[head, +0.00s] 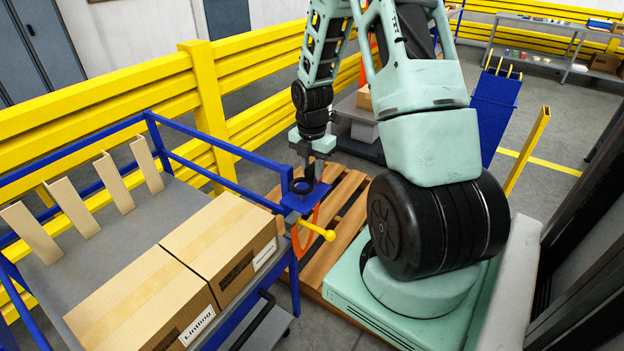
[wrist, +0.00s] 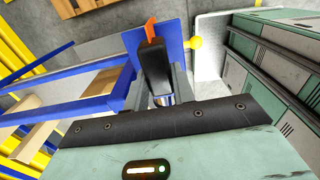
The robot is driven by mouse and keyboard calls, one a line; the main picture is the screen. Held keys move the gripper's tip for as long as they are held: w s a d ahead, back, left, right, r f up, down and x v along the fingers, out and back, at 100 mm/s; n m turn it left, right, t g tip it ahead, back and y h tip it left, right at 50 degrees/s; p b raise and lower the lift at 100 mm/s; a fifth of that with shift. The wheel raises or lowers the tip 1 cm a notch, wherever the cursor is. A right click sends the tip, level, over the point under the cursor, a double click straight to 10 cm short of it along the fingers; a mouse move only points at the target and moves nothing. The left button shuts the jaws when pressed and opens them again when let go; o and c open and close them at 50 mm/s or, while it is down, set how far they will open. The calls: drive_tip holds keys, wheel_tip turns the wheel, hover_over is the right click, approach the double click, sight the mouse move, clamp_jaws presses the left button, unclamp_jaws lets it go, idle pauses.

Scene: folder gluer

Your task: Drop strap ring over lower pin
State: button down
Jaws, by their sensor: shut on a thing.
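The strap ring (head: 302,186) looks like a dark loop at the blue plate on the cart's corner. My gripper (head: 309,176) points down over this plate and is shut on the ring. In the wrist view the dark ring piece (wrist: 155,68) sits between my fingers, with a bit of orange strap (wrist: 151,28) beyond it. The orange strap (head: 297,240) hangs in a curve below the plate. A yellow pin with a ball end (head: 328,235) sticks out below the plate; its ball also shows in the wrist view (wrist: 196,43). The ring appears above this pin, apart from it.
The blue plate (head: 291,203) is fixed at the corner of a blue-framed cart (head: 140,205). Two cardboard boxes (head: 220,235) lie on the cart. A wooden pallet (head: 345,190) is on the floor behind the plate. A yellow barrier (head: 210,100) runs along the back.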

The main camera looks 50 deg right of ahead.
sight(311, 168)
wheel_tip(311, 168, up, 5)
drive_tip(key=shift+a+r+b, duration=0.1)
drive_tip(key=shift+a+b, duration=0.05)
drive_tip(key=shift+b, duration=0.15)
drive_tip(key=s+a, duration=0.1)
drive_tip(key=a, duration=1)
drive_tip(key=shift+a+f+b, duration=0.3)
drive_tip(key=shift+a, duration=0.05)
drive_tip(key=a+f+b, duration=0.1)
drive_tip(key=a+b, duration=0.1)
drive_tip(key=a, duration=0.9)
drive_tip(key=shift+s+a+f, duration=0.35)
drive_tip(key=shift+s+a, duration=0.05)
drive_tip(key=shift+s, duration=0.05)
drive_tip(key=a+f+b, duration=0.1)
drive_tip(key=a+b, duration=0.2)
drive_tip(key=a, duration=0.9)
drive_tip(key=shift+s+f, duration=0.4)
drive_tip(key=shift+s, duration=0.05)
